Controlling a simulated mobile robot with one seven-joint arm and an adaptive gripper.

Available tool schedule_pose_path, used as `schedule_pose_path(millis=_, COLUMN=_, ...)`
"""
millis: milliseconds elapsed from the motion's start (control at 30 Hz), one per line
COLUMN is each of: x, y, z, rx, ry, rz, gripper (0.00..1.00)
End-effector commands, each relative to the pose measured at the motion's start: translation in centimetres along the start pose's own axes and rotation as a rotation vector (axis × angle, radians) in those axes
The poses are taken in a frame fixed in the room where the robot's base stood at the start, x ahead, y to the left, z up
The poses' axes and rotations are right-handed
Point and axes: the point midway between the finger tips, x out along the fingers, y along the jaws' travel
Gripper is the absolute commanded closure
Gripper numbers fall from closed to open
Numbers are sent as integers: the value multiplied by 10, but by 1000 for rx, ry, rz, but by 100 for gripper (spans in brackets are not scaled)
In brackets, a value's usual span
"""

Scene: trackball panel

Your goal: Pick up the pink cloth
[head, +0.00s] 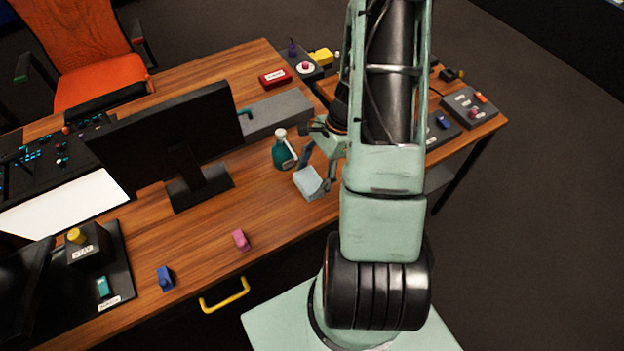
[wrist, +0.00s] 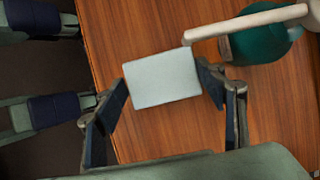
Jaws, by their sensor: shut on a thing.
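My gripper (wrist: 163,86) is shut on a pale blue-grey folded cloth or flat block (wrist: 162,78), with one finger at each side of it. It also shows in the head view (head: 310,182), at the desk's near edge under my arm. Whether it touches the desk is hard to tell. It does not look pink. A small pink object (head: 240,240) lies on the desk near the front edge, left of my gripper and apart from it.
A green bottle with a pale top (head: 284,152) stands close beside the held thing. A black monitor (head: 165,135) stands to the left. A blue object (head: 165,279) sits near the front edge, and a yellow drawer handle (head: 225,296) is below. Bare desk lies between.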

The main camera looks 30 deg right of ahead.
Motion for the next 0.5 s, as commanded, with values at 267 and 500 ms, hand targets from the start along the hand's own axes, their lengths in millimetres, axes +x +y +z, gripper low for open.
schedule_pose_path(millis=267, x=-43, y=28, z=20, rx=-1, ry=2, rz=-3, gripper=52)
schedule_pose_path(millis=500, x=-72, y=68, z=36, rx=3, ry=2, rz=-2, gripper=52)
